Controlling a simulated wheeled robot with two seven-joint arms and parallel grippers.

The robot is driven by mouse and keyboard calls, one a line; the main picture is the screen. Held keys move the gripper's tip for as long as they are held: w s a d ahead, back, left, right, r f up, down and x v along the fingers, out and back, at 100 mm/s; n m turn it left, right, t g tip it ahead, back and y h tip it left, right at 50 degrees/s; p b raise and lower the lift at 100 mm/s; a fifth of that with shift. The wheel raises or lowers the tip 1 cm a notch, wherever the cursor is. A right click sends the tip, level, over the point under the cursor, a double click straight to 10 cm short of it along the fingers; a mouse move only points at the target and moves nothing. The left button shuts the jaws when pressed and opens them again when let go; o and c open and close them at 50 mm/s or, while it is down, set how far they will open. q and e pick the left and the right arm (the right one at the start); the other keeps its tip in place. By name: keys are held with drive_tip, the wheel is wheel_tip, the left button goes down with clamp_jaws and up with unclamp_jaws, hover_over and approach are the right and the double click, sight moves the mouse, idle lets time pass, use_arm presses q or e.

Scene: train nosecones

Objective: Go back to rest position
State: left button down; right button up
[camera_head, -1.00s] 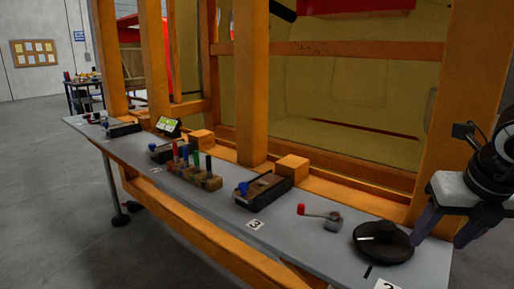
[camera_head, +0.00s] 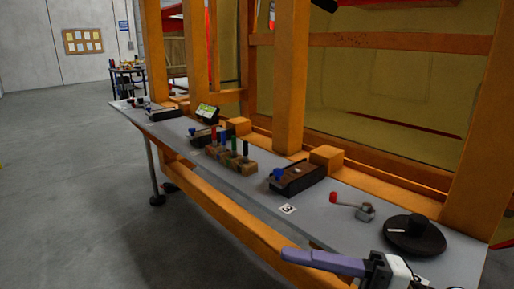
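My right gripper (camera_head: 300,256) comes in at the bottom right, with a white body and purple-grey finger pointing left. It is in front of the grey shelf (camera_head: 240,183), near its front edge. The fingers overlap from this angle, so I cannot tell whether they are apart. I see nothing held at the visible tip. My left gripper is not in view.
On the shelf stand a black round disc (camera_head: 415,236), a red-knobbed crank (camera_head: 352,205), a dark box with a blue knob (camera_head: 297,178) and a block with coloured handles (camera_head: 231,157). Orange posts (camera_head: 291,80) rise behind. Grey floor (camera_head: 75,180) is open at the left.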

drive_tip(key=w+d+f+m+t+h, duration=0.2)
drive_tip(key=d+f+m+t+h, duration=0.35)
drive_tip(key=f+m, duration=0.45)
drive_tip(key=w+d+f+m+t+h, duration=0.2)
drive_tip(key=d+f+m+t+h, duration=0.2)
drive_tip(key=f+m+t+h, duration=0.65)
drive_tip(key=s+f+m+g, duration=0.8)
drive_tip(key=s+f+g, duration=0.4)
drive_tip(key=s+f, duration=0.5)
wheel_tip(320, 180, down, 2)
drive_tip(key=shift+d+f+h, duration=0.25)
drive_tip(key=shift+d+h, duration=0.05)
drive_tip(key=shift+d, duration=0.1)
drive_tip(key=shift+m, duration=0.25)
